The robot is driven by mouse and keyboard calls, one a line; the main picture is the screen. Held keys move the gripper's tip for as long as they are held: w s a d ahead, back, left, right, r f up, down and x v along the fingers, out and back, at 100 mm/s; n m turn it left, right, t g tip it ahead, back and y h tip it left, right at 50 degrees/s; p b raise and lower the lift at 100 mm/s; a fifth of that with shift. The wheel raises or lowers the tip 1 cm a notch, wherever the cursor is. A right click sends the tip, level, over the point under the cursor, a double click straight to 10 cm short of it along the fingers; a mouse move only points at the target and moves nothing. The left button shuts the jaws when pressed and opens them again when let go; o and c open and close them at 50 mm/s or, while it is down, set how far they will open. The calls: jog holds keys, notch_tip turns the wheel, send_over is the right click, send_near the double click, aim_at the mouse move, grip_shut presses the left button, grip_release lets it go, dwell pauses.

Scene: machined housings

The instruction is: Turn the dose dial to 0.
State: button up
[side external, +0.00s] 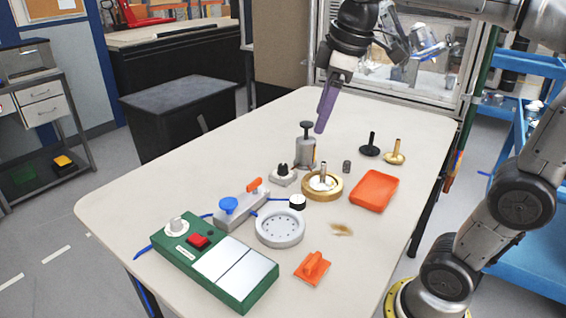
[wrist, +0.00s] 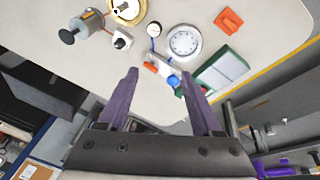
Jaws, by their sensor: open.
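A green box (side external: 238,290) lies at the table's near left edge, with a white knob (side external: 176,226) on a round pale base at its left end. This knob looks like the dose dial; its marks and setting are too small to read. The green box also shows in the wrist view (wrist: 207,84), where its knob end is hidden behind a purple finger. My gripper (side external: 320,130) is above the far part of the table, well away from the knob, pointing down and slightly tilted. In the wrist view my gripper (wrist: 160,73) has its fingers apart with nothing held.
The box also carries a red button (side external: 198,241) and pale plates. Beside it are a grey fixture with a blue knob (side external: 229,205) and a grey ring (side external: 280,239). A plunger-topped grey cylinder (side external: 305,152), brass ring (side external: 338,189) and orange tray (side external: 375,190) stand farther back.

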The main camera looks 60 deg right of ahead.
jog(key=w+d+g, duration=0.1)
jog(key=w+d, duration=0.2)
jog(key=w, duration=0.4)
jog(key=g, duration=0.2)
send_over(283, 165)
notch_tip(283, 165, down, 9)
notch_tip(283, 165, down, 14)
jog(key=shift+r, duration=0.25)
grip_shut()
